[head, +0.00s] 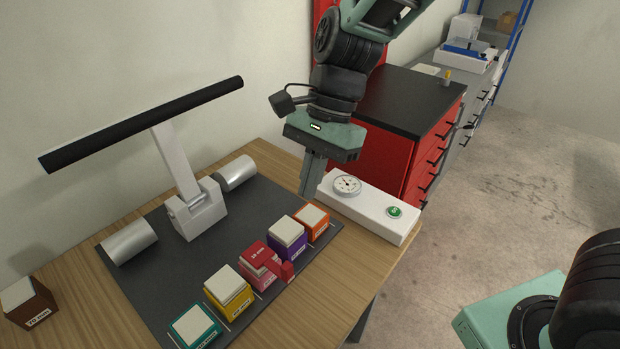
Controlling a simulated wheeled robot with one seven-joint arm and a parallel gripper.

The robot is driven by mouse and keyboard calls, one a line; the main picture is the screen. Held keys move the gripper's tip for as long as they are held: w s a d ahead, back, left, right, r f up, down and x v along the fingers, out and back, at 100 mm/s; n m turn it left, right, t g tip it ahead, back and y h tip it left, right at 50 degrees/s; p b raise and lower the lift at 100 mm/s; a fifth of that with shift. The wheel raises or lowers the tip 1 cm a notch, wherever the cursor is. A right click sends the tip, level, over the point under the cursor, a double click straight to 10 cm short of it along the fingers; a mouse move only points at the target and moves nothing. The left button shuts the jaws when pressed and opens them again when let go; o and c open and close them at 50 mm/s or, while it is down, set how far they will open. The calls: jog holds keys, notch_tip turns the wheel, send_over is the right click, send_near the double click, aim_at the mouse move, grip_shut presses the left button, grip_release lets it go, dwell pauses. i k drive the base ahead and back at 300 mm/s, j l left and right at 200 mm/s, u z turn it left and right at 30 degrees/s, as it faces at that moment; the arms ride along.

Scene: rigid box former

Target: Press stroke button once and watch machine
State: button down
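The stroke button is most likely the round green button (394,212) on the right end of a long white box (372,218). A round dial gauge (347,185) sits on the box's left part. The machine is a long black bar (150,122) on a white arm and bracket (201,207), between two silver cylinders, on a dark base plate (160,270). The bar is raised and tilted. My gripper (311,190) points down at the box's left end, left of the gauge and away from the green button. Its fingers look together, with nothing seen between them; their tips are partly hard to make out.
Several labelled coloured blocks, including a yellow one (229,290) and a purple one (287,239), line the plate's front edge. A brown block (28,302) stands at the far left of the wooden table (90,318). A red cabinet (395,150) stands behind the box.

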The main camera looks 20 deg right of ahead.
aim_at(393, 211)
jog(key=l+z, duration=0.45)
jog(key=z, duration=0.3)
jog(key=l+z, duration=0.35)
jog(key=j, duration=0.1)
